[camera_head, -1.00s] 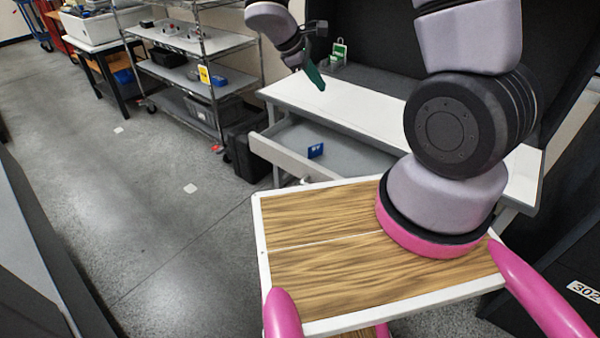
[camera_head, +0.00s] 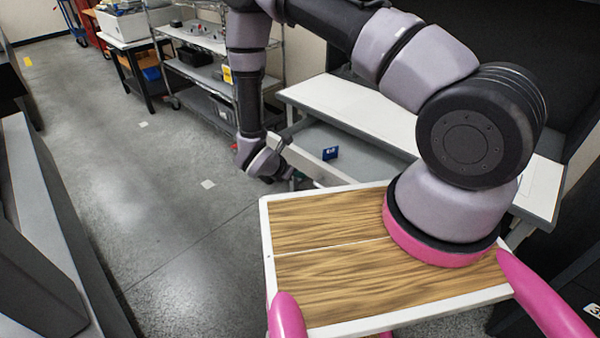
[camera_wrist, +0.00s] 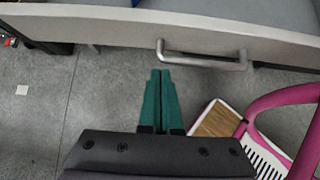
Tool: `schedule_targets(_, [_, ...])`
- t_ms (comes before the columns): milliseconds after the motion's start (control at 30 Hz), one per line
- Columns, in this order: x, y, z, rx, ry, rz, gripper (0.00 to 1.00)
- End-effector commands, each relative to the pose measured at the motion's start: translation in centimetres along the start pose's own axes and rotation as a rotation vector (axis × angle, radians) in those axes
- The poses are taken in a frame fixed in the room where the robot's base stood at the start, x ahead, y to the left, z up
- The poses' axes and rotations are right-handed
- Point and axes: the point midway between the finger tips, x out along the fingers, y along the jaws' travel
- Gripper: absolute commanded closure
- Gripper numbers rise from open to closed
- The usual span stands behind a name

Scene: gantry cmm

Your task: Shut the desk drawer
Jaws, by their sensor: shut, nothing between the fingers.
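The desk drawer (camera_head: 315,163) stands pulled out from the white desk (camera_head: 358,108), with a small blue item (camera_head: 330,153) inside it. In the wrist view the drawer's white front (camera_wrist: 110,22) runs across the top, with a grey bar handle (camera_wrist: 202,60) on it. My gripper (camera_wrist: 161,74) has two green fingers pressed together, with nothing between them. The fingertips are just below and left of the handle in the picture; I cannot tell whether they touch the drawer front. In the head view my gripper (camera_head: 294,177) is low beside the drawer front, partly hidden by my wrist.
A wire shelf rack (camera_head: 205,72) with boxes stands to the left of the desk. The grey floor (camera_head: 150,200) left of the drawer is clear. My wooden-topped base is close to the drawer.

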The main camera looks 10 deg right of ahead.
Motion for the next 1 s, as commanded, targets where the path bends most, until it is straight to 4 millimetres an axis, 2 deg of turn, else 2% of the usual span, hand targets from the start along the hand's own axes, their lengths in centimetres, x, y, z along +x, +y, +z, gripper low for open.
schedule_targets(100, [2.8, -0.2, 0.0, 0.002, 0.0, -0.005, 1.0])
schedule_targets(300, [7.0, -0.2, 0.0, 0.003, 0.0, -0.005, 1.0])
schedule_targets(400, [8.1, -0.1, 1.3, 0.006, -0.001, -0.003, 1.0])
schedule_targets(633, [9.5, 0.0, 2.7, 0.004, 0.0, -0.002, 1.0])
schedule_targets(1000, [9.7, 0.0, 2.9, 0.003, 0.0, -0.001, 1.0])
